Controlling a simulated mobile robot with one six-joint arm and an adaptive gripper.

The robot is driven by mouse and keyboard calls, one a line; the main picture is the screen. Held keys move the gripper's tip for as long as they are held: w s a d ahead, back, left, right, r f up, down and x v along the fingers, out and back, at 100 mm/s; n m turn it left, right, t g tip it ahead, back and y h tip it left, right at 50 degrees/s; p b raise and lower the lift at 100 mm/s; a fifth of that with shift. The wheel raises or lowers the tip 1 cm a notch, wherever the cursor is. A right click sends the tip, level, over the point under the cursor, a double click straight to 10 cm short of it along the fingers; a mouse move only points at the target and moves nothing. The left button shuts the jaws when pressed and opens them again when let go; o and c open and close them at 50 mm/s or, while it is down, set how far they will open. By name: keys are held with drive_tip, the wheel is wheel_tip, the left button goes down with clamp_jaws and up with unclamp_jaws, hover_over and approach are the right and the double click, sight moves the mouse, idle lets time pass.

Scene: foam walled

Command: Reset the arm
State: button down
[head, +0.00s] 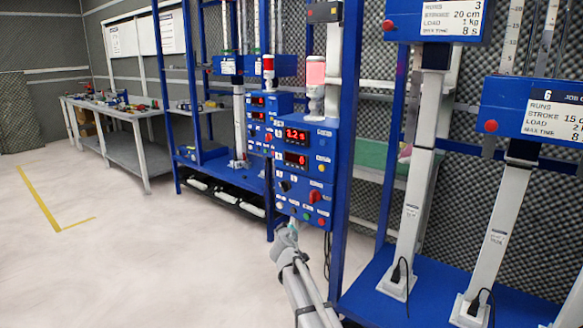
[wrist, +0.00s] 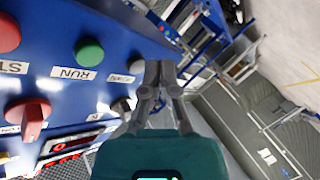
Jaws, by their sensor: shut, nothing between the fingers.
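My gripper (wrist: 158,72) is shut and empty, its fingertips close together at the blue control panel (wrist: 60,30). A green button (wrist: 89,52) with a RUN label and a red button (wrist: 8,35) lie left of the tips. In the head view my gripper (head: 288,228) is at the panel's lower left edge, below the displays (head: 297,135); whether it touches cannot be told.
A red knob (wrist: 32,115) and a dark knob (wrist: 122,106) stick out from the panel near the gripper. Blue rack posts (head: 345,120) stand right of the panel. A second control box (head: 262,108) is behind it. Open floor (head: 120,250) lies to the left.

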drive_tip(key=s+d+f+m+g+h, duration=0.1)
drive_tip(key=s+d+f+m+g, duration=0.3)
drive_tip(key=s+d, duration=0.4)
drive_tip(key=s+d+f+m+g+h, duration=0.2)
drive_tip(key=s+d+f+g, duration=0.2)
drive_tip(key=s+d+f, duration=0.3)
drive_tip(key=s+d+f+m+g+y, duration=0.15)
drive_tip(key=s+g, duration=0.25)
drive_tip(key=s, duration=0.7)
drive_tip(key=s+d+f+g+y, duration=0.2)
drive_tip(key=s+g+y, duration=0.15)
drive_tip(key=s, duration=0.75)
wheel_tip(320, 180, up, 32)
drive_tip(key=p, duration=3.1)
drive_tip(key=shift+w+a+f+h+p, duration=0.2)
drive_tip(key=shift+a+h+p, duration=0.05)
drive_tip(key=shift+h+p, duration=0.1)
drive_tip(key=shift+a, duration=0.1)
